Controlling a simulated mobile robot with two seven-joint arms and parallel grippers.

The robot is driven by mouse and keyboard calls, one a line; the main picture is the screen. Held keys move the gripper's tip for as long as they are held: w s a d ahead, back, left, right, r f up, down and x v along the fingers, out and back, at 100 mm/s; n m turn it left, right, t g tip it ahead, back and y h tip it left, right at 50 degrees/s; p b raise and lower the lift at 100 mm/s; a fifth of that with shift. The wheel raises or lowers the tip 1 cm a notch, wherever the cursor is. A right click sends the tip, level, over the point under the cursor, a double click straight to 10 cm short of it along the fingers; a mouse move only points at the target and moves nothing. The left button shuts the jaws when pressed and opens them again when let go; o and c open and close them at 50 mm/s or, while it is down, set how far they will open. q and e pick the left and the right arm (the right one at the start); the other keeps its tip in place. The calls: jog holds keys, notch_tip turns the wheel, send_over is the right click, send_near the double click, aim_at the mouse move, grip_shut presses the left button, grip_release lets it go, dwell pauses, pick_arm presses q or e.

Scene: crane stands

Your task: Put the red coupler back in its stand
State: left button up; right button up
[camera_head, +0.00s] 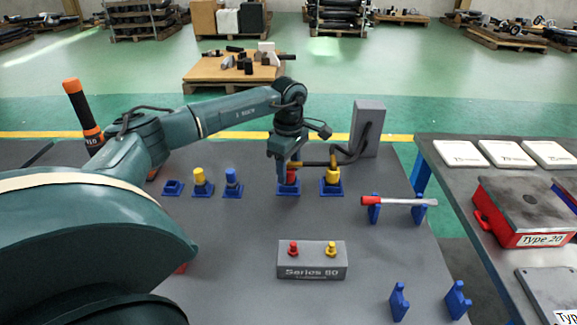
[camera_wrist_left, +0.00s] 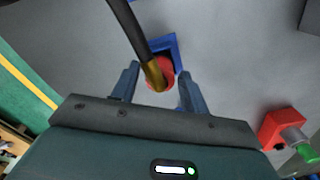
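The red coupler (camera_head: 292,178) is upright at its blue stand (camera_head: 288,192); it looks seated there, though its base is partly hidden. A brass-ended dark hose runs from its top. My left gripper (camera_head: 287,170) points down at the coupler. In the left wrist view, the fingers of my left gripper (camera_wrist_left: 160,88) stand on either side of the red coupler (camera_wrist_left: 160,76), with small gaps visible. The blue stand (camera_wrist_left: 172,42) shows beyond it. My right gripper is out of view.
A yellow coupler (camera_head: 333,177) on a blue stand is close to the right, beside a grey post (camera_head: 367,130) with hoses. Yellow (camera_head: 200,176) and blue (camera_head: 231,177) pieces stand to the left.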

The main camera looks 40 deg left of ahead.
pick_arm(q)
jog(key=shift+o, duration=0.9)
jog(key=shift+r+p, duration=2.1)
jog(key=shift+r, duration=0.5)
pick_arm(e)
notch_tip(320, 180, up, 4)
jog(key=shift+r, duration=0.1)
pick_arm(q)
jog(key=shift+f, duration=0.1)
jog(key=shift+r, duration=0.5)
notch_tip(320, 180, up, 12)
jog(key=shift+r, duration=0.15)
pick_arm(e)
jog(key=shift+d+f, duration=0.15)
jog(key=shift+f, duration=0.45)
